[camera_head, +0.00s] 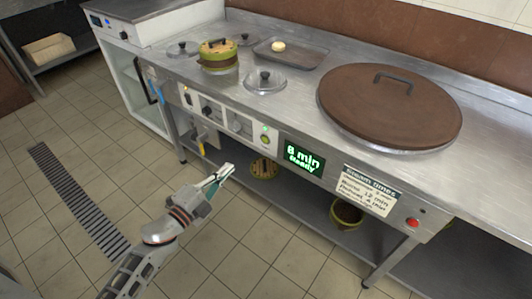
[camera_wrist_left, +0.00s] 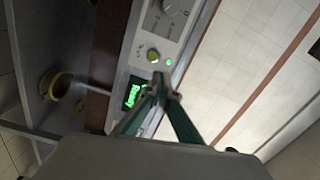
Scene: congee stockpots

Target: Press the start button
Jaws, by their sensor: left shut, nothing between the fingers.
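The round yellow-green button (camera_head: 265,139) sits on the steel counter's front panel, just left of the display (camera_head: 302,158), which reads "8 min Ready" in green. A small green light is lit by the button. In the left wrist view the button (camera_wrist_left: 153,55) and the display (camera_wrist_left: 132,93) both show beyond the fingertips. My left gripper (camera_head: 228,170) is shut and empty, in front of the panel and below left of the button, apart from it in the head view. Its closed tips (camera_wrist_left: 160,82) show in the left wrist view. My right gripper is not in view.
A red button (camera_head: 412,222) sits at the panel's right, beside a sign of steam times (camera_head: 368,190). A large brown lid (camera_head: 390,105), a bamboo steamer (camera_head: 218,56) and a tray (camera_head: 290,53) are on the counter. A lower shelf holds baskets. The floor in front is clear.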

